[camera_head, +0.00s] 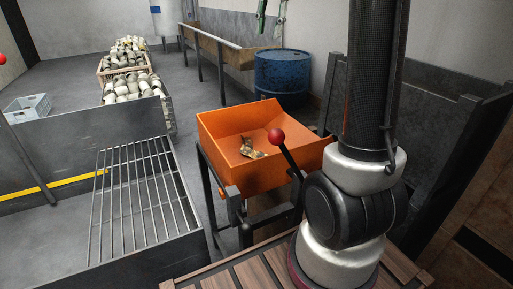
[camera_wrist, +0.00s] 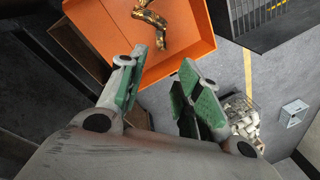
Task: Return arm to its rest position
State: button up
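My gripper (camera_wrist: 160,85) shows in the wrist view with its two green-padded fingers spread apart. Nothing is between them. Beyond the fingertips is the orange bin (camera_wrist: 205,42), with a brass-coloured part (camera_wrist: 150,25) lying in it, apart from the fingers. In the head view the orange bin (camera_head: 265,178) stands on a dark metal stand, and the brass-coloured part (camera_head: 250,149) lies on its floor. My arm rises at the right of the head view, beside the bin. My gripper is outside the head view.
A red-knobbed lever (camera_head: 276,136) stands up in front of the bin. A metal grate (camera_head: 135,205) lies to the left. A blue barrel (camera_head: 282,75) stands behind the bin. Crates of metal parts (camera_head: 125,62) line the back left. Dark panels (camera_head: 440,130) stand behind my arm.

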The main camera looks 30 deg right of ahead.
dwell(0.4)
notch_tip(320, 180, down, 6)
jog(key=s+r+n, duration=0.1)
jog(key=s+n, duration=0.1)
jog(key=n, duration=0.1)
jog(key=s+a+f+n+t, duration=0.1)
jog(key=s+f+n, duration=0.2)
jog(key=s, duration=0.9)
jog(key=s+a+f+n+t+h, duration=0.1)
jog(key=s+f, duration=0.4)
jog(key=s, duration=0.7)
jog(key=shift+a+f+n+t, duration=0.15)
jog(key=shift+a+n+t, duration=0.35)
jog(key=shift+a+n, duration=0.4)
jog(key=shift+s+d, duration=0.1)
jog(key=shift+d, duration=0.05)
jog(key=shift+c, duration=0.2)
